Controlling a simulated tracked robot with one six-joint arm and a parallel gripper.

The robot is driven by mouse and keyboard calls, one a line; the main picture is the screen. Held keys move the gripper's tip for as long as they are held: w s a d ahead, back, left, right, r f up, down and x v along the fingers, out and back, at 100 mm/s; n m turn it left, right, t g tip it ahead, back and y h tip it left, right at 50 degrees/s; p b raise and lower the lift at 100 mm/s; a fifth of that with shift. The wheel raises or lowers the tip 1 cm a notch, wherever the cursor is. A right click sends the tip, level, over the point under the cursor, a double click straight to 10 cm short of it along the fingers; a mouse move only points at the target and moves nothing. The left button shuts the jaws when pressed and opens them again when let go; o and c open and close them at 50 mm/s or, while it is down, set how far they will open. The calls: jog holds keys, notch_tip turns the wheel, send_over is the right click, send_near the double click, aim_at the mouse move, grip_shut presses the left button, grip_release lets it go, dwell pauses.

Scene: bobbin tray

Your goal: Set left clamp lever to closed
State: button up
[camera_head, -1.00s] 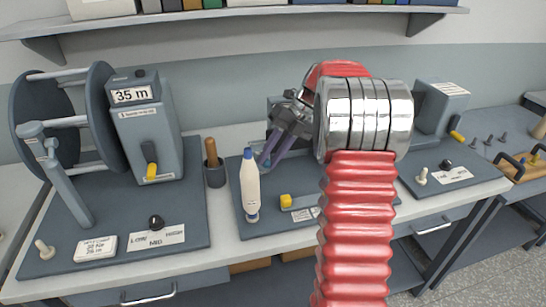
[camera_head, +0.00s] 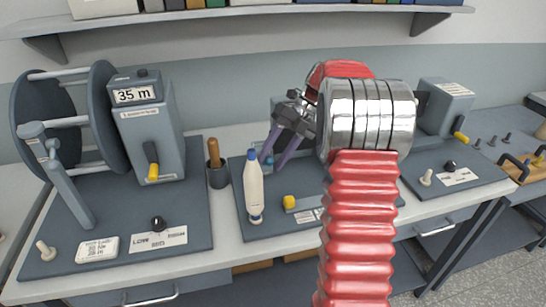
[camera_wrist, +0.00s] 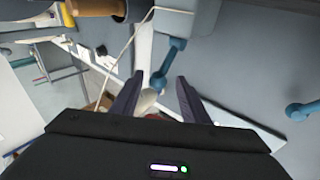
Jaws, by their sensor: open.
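My gripper (camera_head: 272,158) is open, its two purple fingers pointing down over the middle board behind the white bottle. In the wrist view, a teal lever (camera_wrist: 171,62) with a round knob end reaches down from a grey block toward the space between the fingertips of my gripper (camera_wrist: 159,78). I cannot tell whether the fingers touch it. A second teal lever (camera_wrist: 303,109) is at the right of the wrist view. I take the one near my fingers for the left clamp lever, but no label on it is readable. In the head view my arm hides most of the clamp area.
A white bottle (camera_head: 254,190) with a blue cap and a pot (camera_head: 216,175) holding a wooden handle stand left of my gripper. A yellow knob (camera_head: 289,202) sits in front. The reel machine (camera_head: 145,130) is at left, another grey unit (camera_head: 445,108) at right.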

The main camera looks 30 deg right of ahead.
jog(key=v, duration=1.3)
jog(key=shift+d+r, duration=0.25)
jog(key=shift+d, duration=0.1)
dwell(0.5)
